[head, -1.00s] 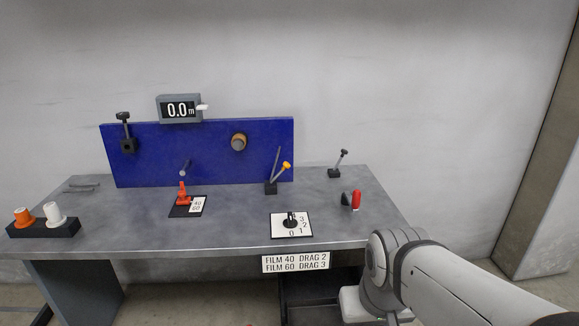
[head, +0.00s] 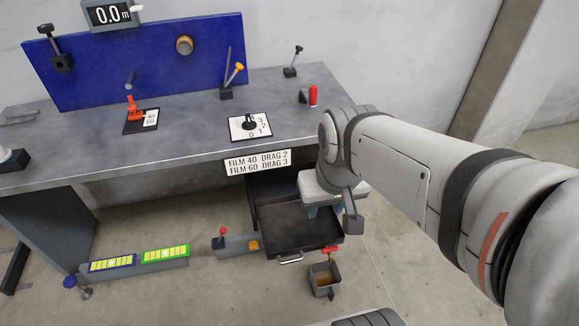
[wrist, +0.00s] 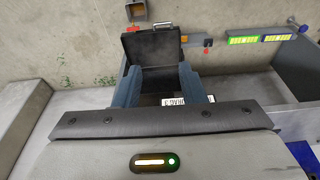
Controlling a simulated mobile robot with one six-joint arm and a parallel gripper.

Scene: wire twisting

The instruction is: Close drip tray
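The drip tray (head: 292,228) is a dark, shallow, open box under the table. It is pulled out toward the front, with a light handle (head: 291,258) on its front edge. In the wrist view the tray (wrist: 152,48) lies ahead of my gripper, handle (wrist: 162,24) at its far end. My gripper (wrist: 160,86) is open, its two blue fingers apart with nothing seen between them. In the head view my gripper (head: 314,211) is above the tray's right side; whether it touches is not clear.
A small container with brownish contents (head: 323,280) stands on the floor in front of the tray. A grey block with red and orange knobs (head: 236,244) is left of it. The table edge with a label (head: 258,162) is above. Yellow-celled panels (head: 165,254) lie further left.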

